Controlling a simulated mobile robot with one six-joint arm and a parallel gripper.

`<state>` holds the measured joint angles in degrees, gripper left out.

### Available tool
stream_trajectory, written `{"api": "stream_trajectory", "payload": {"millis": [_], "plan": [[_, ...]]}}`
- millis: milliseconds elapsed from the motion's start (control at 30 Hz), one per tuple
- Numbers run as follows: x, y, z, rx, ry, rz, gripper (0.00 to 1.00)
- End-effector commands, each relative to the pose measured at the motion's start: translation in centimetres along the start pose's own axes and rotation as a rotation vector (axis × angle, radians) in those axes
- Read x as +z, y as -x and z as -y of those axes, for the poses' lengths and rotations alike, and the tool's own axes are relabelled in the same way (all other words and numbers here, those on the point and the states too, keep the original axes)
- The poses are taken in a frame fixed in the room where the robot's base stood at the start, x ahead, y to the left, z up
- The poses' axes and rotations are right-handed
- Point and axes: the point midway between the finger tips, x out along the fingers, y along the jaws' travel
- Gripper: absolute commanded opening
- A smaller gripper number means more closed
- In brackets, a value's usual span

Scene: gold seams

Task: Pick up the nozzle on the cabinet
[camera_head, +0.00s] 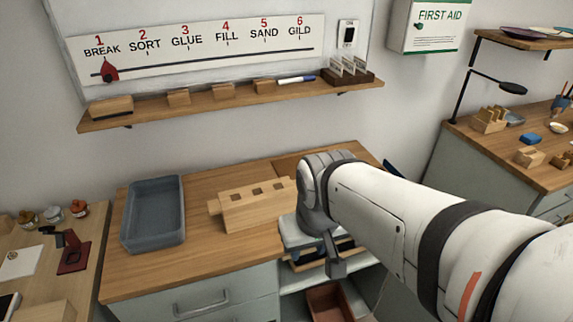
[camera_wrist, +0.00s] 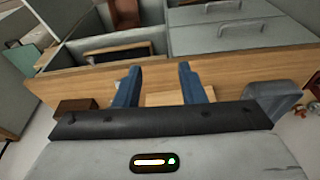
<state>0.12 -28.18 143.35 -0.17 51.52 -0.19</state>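I cannot clearly pick out the nozzle in either view; it may be hidden by my arm, my gripper or the wooden block. The cabinet (camera_head: 150,270) has a wooden top and grey drawers. A pale wooden block with square holes (camera_head: 255,206) stands on that top, left of my wrist. My gripper (camera_wrist: 160,72) shows two blue fingers standing apart, with nothing seen held between them. In the wrist view, part of a pale wooden piece (camera_wrist: 178,98) shows behind the fingers, and the cabinet's front edge crosses beyond them. In the head view the fingertips are not clear.
A grey-blue tray (camera_head: 153,214) stands at the left of the cabinet top, with bare wood around it. A shelf (camera_head: 225,105) with small blocks runs above. An open compartment below holds a reddish-brown bin (camera_head: 328,302). Side benches stand left and right.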

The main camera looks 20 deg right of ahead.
Motion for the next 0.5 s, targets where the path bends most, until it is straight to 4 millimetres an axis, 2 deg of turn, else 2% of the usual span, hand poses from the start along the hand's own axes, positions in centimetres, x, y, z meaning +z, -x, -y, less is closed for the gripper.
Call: {"api": "stream_trajectory", "payload": {"millis": [300,433,500], "plan": [[0.0,0.0,0.0,0.000,0.000,0.000,0.36],[-0.3,0.0,-0.1,0.001,-0.020,0.003,0.46],[-1.1,-0.1,-0.4,0.004,-0.068,0.013,0.47]]}}
